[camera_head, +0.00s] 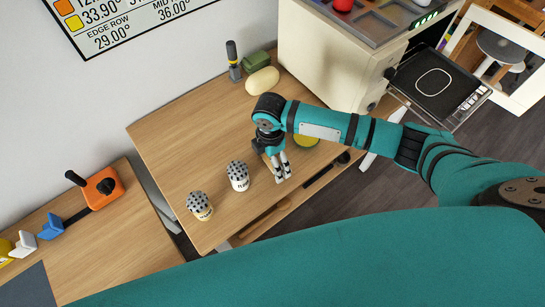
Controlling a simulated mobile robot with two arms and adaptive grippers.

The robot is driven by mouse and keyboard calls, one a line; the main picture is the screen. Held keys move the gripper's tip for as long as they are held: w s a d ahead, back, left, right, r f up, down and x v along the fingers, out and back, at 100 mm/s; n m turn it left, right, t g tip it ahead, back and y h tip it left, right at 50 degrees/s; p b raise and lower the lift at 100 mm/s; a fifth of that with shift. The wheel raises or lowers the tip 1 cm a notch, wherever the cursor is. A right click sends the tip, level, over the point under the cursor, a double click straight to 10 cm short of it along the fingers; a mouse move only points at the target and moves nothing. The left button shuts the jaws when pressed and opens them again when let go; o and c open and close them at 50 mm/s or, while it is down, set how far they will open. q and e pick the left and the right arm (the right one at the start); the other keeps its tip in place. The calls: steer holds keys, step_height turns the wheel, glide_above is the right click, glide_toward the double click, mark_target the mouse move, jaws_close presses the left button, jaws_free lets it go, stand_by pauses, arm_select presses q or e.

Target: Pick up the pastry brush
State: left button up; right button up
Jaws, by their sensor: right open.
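My right gripper (283,171) is open and points down over the front part of the wooden table (190,130). A small pale tan piece shows behind and beside its fingers, and I cannot tell what it is. No pastry brush can be made out for certain. A slim upright tool (232,61) with a dark handle and grey lower part stands at the table's back edge, apart from the gripper. My left gripper is not in view.
Two white shakers with dark spotted tops, one nearer (200,206) and one beside the gripper (238,176), stand on the table. A yellow round thing (306,139) lies behind my arm. A cream cabinet (325,60) stands at the right. The table's left part is clear.

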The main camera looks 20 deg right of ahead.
steer(key=c, duration=1.2)
steer(key=shift+r, duration=0.2)
steer(key=shift+c, duration=0.2)
steer(key=shift+r+b, duration=0.35)
steer(key=shift+r, duration=0.2)
step_height(320, 180, up, 2)
steer(key=shift+a+r+b, duration=0.1)
steer(key=shift+b, duration=0.4)
steer(key=s+a+b, duration=0.1)
steer(key=s+a, duration=0.2)
steer(key=s, duration=0.4)
steer(key=s+a+r+b, duration=0.1)
steer(key=s+a+b, duration=0.1)
steer(key=s, duration=0.5)
steer(key=shift+s+a+r, duration=0.2)
steer(key=shift+s+a, duration=0.05)
steer(key=shift+a, duration=0.55)
steer(key=o, duration=0.4)
steer(key=shift+c, duration=1.4)
